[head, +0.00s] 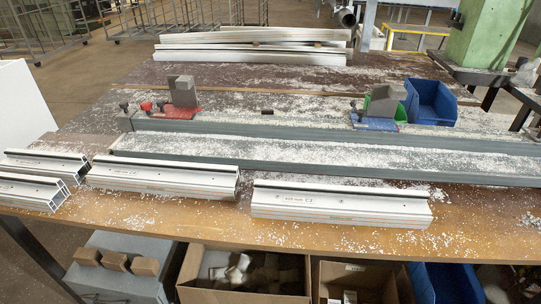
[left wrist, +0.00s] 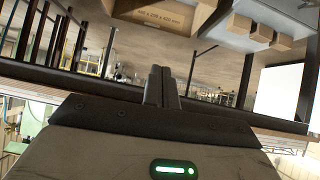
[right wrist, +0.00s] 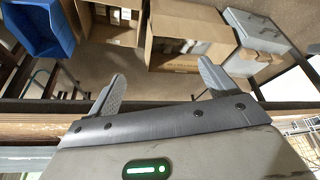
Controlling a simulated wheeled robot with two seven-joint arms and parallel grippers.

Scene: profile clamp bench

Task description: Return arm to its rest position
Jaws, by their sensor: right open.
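Neither gripper nor arm shows in the head view. In the left wrist view my left gripper (left wrist: 161,70) has its two fingers together, with nothing visible between them. In the right wrist view my right gripper (right wrist: 160,69) has its fingers wide apart and empty. Both wrist views show storage boxes and the floor beyond the fingers, with no workpiece at either gripper. In the head view white profiles (head: 340,203) lie along the front of the bench (head: 480,232). A long grey clamp fixture (head: 330,152) lies behind them.
A red clamp base (head: 182,113) and a blue one (head: 377,124) stand along the fixture. A blue bin (head: 432,103) is at the back right; more profiles (head: 250,56) lie at the back. Cardboard boxes (head: 245,292) and a grey cabinet (head: 120,285) are below the front edge.

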